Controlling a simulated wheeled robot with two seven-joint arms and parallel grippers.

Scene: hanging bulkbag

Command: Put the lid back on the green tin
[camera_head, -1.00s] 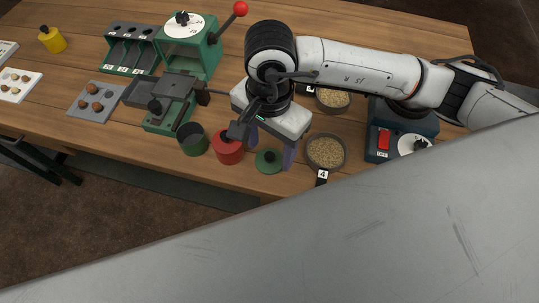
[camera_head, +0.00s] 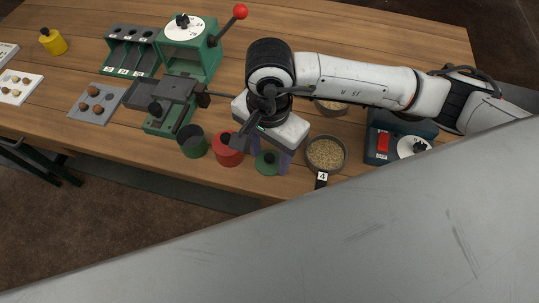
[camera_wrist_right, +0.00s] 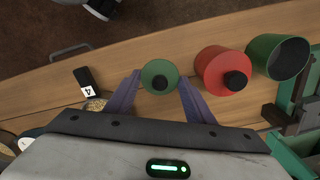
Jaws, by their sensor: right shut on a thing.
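The green lid (camera_head: 267,168) with a dark knob lies at the table's front edge, right of the red tin; it also shows in the wrist view (camera_wrist_right: 160,84). The green tin (camera_head: 193,142) stands upright and open, left of the red tin; its dark inside shows in the wrist view (camera_wrist_right: 275,65). My right gripper (camera_head: 270,164) points down with its purple fingers on either side of the lid. In the wrist view the fingertips (camera_wrist_right: 160,78) are at opposite sides of the lid's rim, shut on it. I cannot tell whether the lid touches the table. My left gripper is not in view.
The red tin (camera_head: 226,157) with a dark knob stands between green tin and lid. A pan of grain (camera_head: 326,154) stands close right of the gripper. A green machine (camera_head: 160,122) is left of the tins. The table's front edge is near.

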